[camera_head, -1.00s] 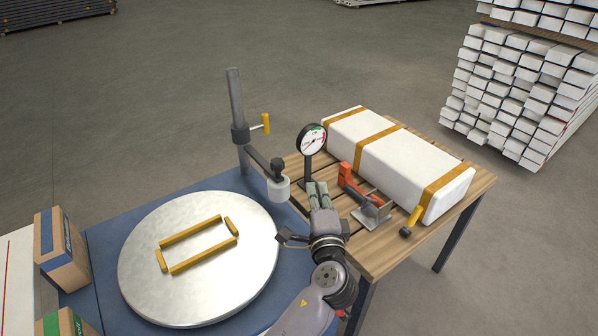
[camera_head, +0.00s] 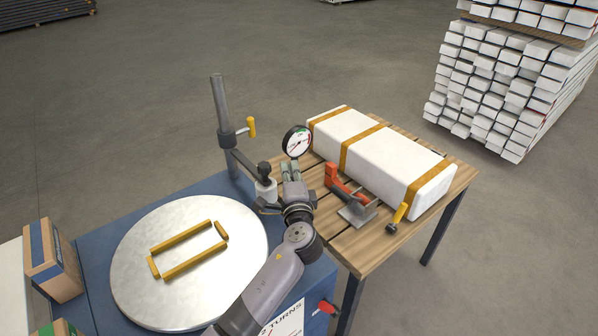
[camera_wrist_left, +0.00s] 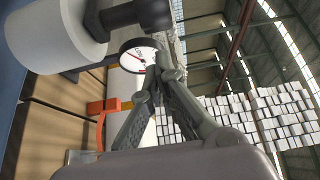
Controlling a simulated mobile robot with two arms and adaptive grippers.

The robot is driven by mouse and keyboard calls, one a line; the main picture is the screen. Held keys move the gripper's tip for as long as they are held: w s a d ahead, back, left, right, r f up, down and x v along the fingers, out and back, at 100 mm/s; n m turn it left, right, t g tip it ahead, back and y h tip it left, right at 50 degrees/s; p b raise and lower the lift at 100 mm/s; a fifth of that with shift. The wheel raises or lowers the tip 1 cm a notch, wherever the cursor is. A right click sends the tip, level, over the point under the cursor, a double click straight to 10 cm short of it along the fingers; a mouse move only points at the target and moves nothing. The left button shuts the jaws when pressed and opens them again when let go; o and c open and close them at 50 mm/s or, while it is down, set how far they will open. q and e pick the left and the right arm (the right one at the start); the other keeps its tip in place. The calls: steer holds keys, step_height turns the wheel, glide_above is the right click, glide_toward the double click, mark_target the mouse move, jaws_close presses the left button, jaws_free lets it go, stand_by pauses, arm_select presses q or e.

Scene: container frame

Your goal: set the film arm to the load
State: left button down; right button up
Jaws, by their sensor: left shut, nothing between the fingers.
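The film arm (camera_head: 245,164) is a dark bar reaching from a grey upright post (camera_head: 220,105) with a yellow clamp handle (camera_head: 252,127). A pale film roll (camera_head: 265,190) hangs at its end, beyond the edge of the round metal turntable (camera_head: 135,260). In the left wrist view the roll (camera_wrist_left: 45,32) and arm end (camera_wrist_left: 125,15) are close at upper left. My left gripper (camera_head: 290,168) is shut and empty, just right of the roll and below the dial gauge (camera_head: 297,140). Contact with the roll cannot be told. A white strapped block (camera_head: 385,155) lies on the table. My right gripper is not in view.
The slatted wooden table (camera_head: 375,250) holds a red-handled tool (camera_head: 345,183) and a small yellow-handled tool (camera_head: 399,218). Yellow bars (camera_head: 188,250) lie on the turntable. Cardboard boxes (camera_head: 52,258) stand at left.

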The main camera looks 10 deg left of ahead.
arm_select(q)
steer(key=shift+s+a+r, duration=0.15)
steer(key=shift+s+a, duration=0.55)
steer(key=shift+s, duration=0.05)
